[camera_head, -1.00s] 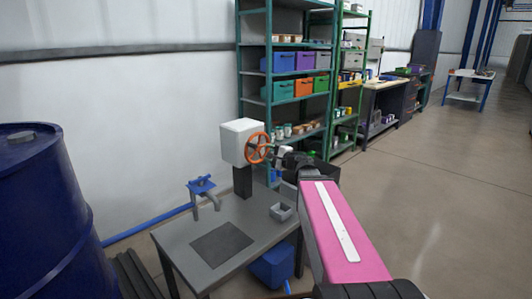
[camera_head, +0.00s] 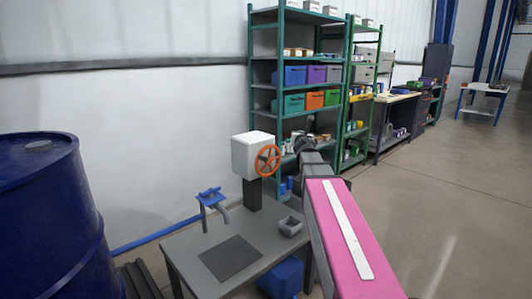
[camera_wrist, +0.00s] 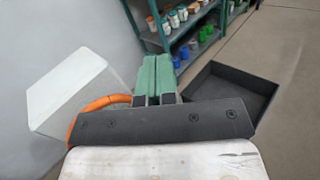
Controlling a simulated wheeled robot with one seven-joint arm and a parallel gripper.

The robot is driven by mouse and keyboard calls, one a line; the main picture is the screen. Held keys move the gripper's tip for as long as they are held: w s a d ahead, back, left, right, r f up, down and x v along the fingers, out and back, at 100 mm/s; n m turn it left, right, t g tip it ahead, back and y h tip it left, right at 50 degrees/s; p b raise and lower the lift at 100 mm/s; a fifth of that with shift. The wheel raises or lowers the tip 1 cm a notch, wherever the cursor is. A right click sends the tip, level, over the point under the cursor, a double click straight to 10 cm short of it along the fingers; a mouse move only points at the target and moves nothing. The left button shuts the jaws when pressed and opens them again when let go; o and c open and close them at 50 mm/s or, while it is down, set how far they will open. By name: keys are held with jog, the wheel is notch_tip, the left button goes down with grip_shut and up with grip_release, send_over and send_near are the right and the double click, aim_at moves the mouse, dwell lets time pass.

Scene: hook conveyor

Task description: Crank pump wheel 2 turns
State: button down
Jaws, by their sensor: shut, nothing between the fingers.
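The orange pump wheel (camera_head: 268,160) stands on the right side of a white box (camera_head: 252,155), which is on a dark post at the back of the grey table. In the wrist view, part of the orange wheel rim (camera_wrist: 97,104) shows beside the white box (camera_wrist: 70,88), left of my gripper. My gripper (camera_wrist: 156,62) has its two green fingers together with nothing between them, and appears apart from the wheel. The lower part of the wheel is hidden behind my wrist. In the head view my arm's end is right of the wheel, and the fingers cannot be made out.
A blue drum (camera_head: 45,215) stands at left. Green shelves (camera_head: 345,75) stand behind. A dark open tray (camera_wrist: 228,98) is right of my fingers. Open floor lies at right.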

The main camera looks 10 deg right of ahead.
jog(key=w+m+g+h, duration=0.1)
jog(key=m+h, duration=0.1)
jog(key=m, duration=0.2)
jog(key=m+g+y, duration=0.8)
jog(key=m+g, duration=0.7)
jog(key=m, duration=0.7)
send_near(266, 148)
jog(key=s+r, duration=0.5)
jog(key=x, duration=1.2)
jog(key=shift+s+f, duration=0.3)
jog(key=shift+f, duration=0.2)
jog(key=shift+a+f, duration=0.1)
jog(key=shift+f, duration=0.6)
jog(key=shift+s+a+f+h, duration=0.1)
jog(key=shift+h, duration=0.2)
